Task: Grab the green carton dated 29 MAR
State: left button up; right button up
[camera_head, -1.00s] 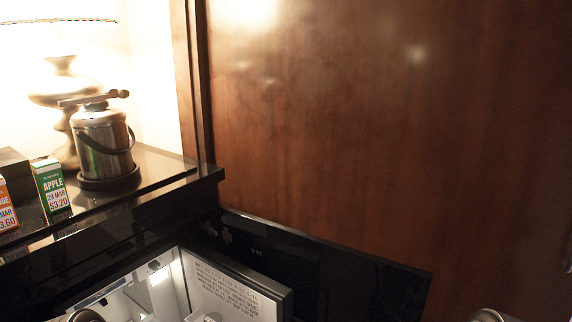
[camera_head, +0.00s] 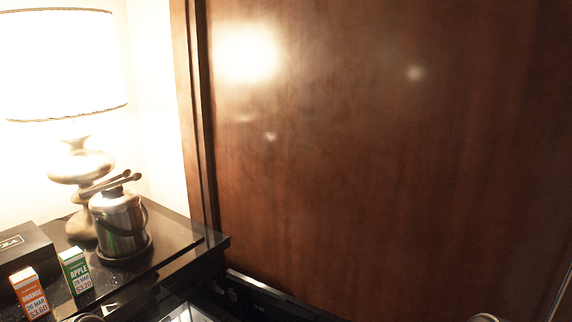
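The green carton (camera_head: 76,277) stands upright on the black counter at the lower left. Its label reads APPLE, 29 MAR and a price of about $3.20. An orange carton (camera_head: 30,294) marked ORANGE, which seems to read 26 MAR and $3.60, stands just left of it, a small gap apart. Neither of my grippers shows. Only small rounded grey parts, likely of my arms, peek in at the bottom edge, away from the green carton's label.
A steel ice bucket (camera_head: 119,222) with tongs on top stands behind and right of the green carton. A lamp (camera_head: 82,168) and a dark box (camera_head: 24,250) are behind. A brown wood panel (camera_head: 380,150) fills the right. The open minibar (camera_head: 187,313) barely shows at the bottom.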

aim_at(74, 263)
jog(key=u, duration=1.3)
jog(key=i+j, duration=0.15)
jog(key=j, duration=0.15)
jog(key=i+j, duration=0.35)
jog(key=j, duration=0.25)
jog(key=i+j+z, duration=0.15)
jog(key=z, duration=0.15)
jog(key=j+z, duration=0.1)
jog(key=z, duration=1.5)
